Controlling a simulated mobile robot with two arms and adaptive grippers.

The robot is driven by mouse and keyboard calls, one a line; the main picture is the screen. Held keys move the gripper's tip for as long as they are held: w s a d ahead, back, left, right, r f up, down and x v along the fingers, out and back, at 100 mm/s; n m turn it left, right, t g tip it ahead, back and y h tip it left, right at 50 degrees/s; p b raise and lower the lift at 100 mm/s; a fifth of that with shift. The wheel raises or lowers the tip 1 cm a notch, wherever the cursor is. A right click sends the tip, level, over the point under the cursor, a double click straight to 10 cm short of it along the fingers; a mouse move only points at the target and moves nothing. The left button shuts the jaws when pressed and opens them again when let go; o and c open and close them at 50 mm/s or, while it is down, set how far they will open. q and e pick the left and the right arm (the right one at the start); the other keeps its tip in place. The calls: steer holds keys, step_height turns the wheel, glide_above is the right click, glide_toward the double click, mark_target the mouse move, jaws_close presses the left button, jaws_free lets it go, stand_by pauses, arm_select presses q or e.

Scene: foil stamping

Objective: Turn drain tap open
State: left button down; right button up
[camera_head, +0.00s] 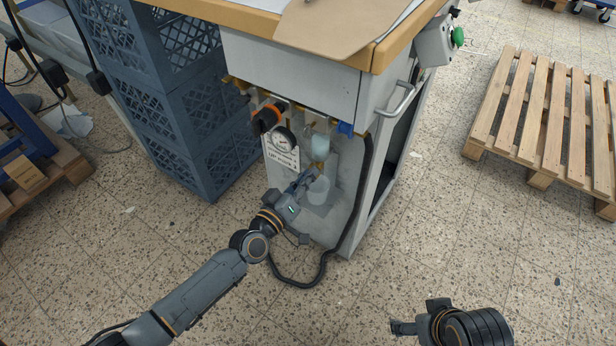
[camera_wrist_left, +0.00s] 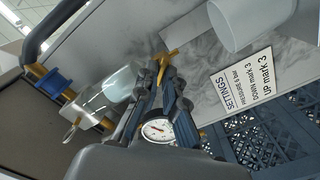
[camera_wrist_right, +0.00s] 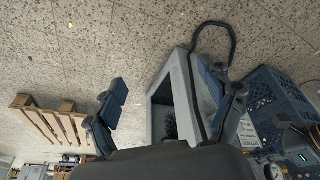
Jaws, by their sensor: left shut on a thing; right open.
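The drain tap (camera_wrist_left: 166,62) is a small brass piece below the clear filter bowl (camera_wrist_left: 122,84), seen in the left wrist view. My left gripper (camera_wrist_left: 163,80) is shut on the tap, its fingertips close on either side and hiding part of it. In the head view my left gripper (camera_head: 312,174) reaches in under the filter bowl (camera_head: 320,147), and the tap is mostly hidden. A translucent cup (camera_head: 318,190) stands below; it also shows in the left wrist view (camera_wrist_left: 245,22). My right gripper (camera_wrist_right: 172,100) is open and empty, away from the machine.
A pressure gauge (camera_head: 284,138), an orange-black knob (camera_head: 267,118) and a settings sign (camera_head: 280,157) sit left of the bowl. A black hose (camera_head: 362,190) loops to the floor. Blue crates (camera_head: 205,150) stand left. A pallet (camera_head: 545,115) lies right. The front floor is clear.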

arm_select(q)
steer(key=shift+a+f+n+b, duration=0.15)
steer(key=shift+n+b, duration=0.4)
steer(key=shift+n, duration=1.9)
steer(key=shift+d+f+n+b, duration=0.1)
steer(key=shift+n+b, duration=0.45)
steer(key=shift+n, duration=1.9)
arm_select(e)
steer(key=w+a+r+t, duration=0.1)
steer(key=w+t, duration=0.1)
steer(key=w, duration=0.2)
steer(key=w+a+r+t+y, duration=0.1)
steer(key=w+a+t, duration=0.1)
steer(key=w, duration=0.3)
steer(key=shift+r+t, duration=0.4)
steer(key=shift+t, duration=0.1)
steer(key=shift+w, duration=0.1)
arm_select(q)
steer(key=c, duration=1.5)
jaws_free()
steer(key=shift+o, duration=0.2)
steer(key=v, duration=1.2)
